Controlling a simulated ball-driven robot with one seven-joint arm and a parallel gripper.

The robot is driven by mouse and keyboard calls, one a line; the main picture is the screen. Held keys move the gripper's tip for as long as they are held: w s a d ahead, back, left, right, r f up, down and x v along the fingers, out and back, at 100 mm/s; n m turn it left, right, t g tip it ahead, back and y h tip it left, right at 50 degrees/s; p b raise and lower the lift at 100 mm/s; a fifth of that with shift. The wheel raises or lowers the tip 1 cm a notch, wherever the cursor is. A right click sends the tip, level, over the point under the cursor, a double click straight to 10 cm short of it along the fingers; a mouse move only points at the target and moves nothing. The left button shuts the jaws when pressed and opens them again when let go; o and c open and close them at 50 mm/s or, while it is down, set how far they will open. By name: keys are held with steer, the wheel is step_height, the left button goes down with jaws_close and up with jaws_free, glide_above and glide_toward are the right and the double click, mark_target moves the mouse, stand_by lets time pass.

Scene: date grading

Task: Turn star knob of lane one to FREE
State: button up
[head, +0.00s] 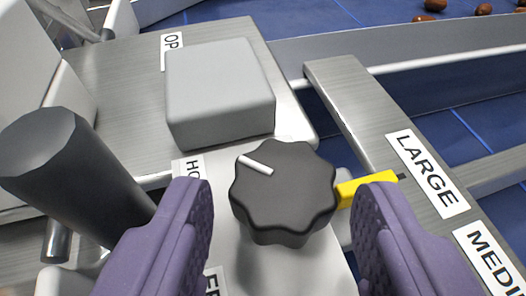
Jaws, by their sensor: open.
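The star knob (284,192) is dark grey with a lobed rim and sits on a pale metal plate. My gripper (284,215) has two purple fingers, open, one on each side of the knob's near part. Gaps show between both fingers and the knob. I cannot tell which lane this knob belongs to.
A grey block (220,92) stands just behind the knob, near an "OP" label (172,46). A dark cylinder (72,172) rises at left. A yellow piece (364,187) juts out right of the knob. "LARGE" (428,173) marks a rail at right. Dates (436,5) lie on blue belts behind.

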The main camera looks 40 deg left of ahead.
steer(key=shift+w+a+f, duration=0.25)
steer(key=shift+w+a, duration=0.15)
steer(key=shift+w, duration=0.15)
steer(key=shift+c, duration=0.2)
steer(key=c, duration=0.7)
steer(key=shift+r, duration=0.1)
steer(key=shift+c, duration=0.2)
